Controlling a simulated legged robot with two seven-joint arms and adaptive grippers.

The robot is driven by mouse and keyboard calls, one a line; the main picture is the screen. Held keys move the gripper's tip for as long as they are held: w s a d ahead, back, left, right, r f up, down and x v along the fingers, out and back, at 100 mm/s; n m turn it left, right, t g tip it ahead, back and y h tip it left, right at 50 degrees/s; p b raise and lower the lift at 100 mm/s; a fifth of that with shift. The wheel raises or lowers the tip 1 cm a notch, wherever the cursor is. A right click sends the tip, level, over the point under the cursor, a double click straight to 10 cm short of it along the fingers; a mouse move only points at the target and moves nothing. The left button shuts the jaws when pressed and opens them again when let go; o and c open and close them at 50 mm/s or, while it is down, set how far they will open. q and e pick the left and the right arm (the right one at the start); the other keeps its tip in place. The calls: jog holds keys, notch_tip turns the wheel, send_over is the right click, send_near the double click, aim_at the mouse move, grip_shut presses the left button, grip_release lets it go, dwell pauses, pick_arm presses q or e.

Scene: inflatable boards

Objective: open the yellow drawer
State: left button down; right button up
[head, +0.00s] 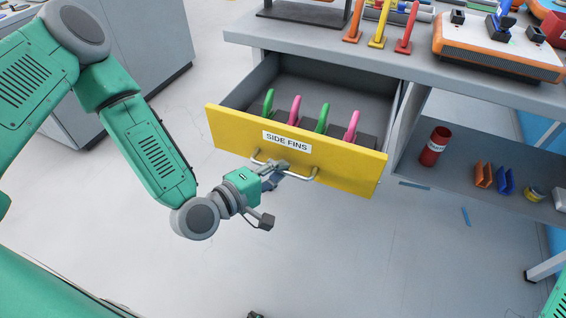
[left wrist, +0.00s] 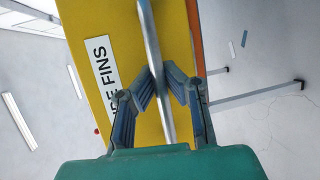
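The yellow drawer (head: 225,128), labelled "SIDE FINS", is pulled well out from under the grey workbench in the head view. Several green and pink fins stand inside it. Its metal bar handle (head: 312,175) runs across the front. My left gripper (head: 278,170) is at the middle of the handle. In the left wrist view the handle (left wrist: 151,40) passes between the two fingers (left wrist: 159,72), which are closed in on it from both sides. The yellow front (left wrist: 120,20) fills the area behind them.
The workbench top (head: 380,62) carries upright orange, yellow and red fins and an orange-and-white device (head: 490,45). A lower shelf (head: 455,180) at right holds a red cylinder (head: 434,147) and small parts. The floor before the drawer looks mostly clear.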

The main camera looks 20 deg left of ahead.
pick_arm(q)
jog(key=shift+f, duration=0.25)
jog(key=c, duration=1.6)
grip_release()
jog(key=shift+r, duration=0.1)
jog(key=v, duration=1.2)
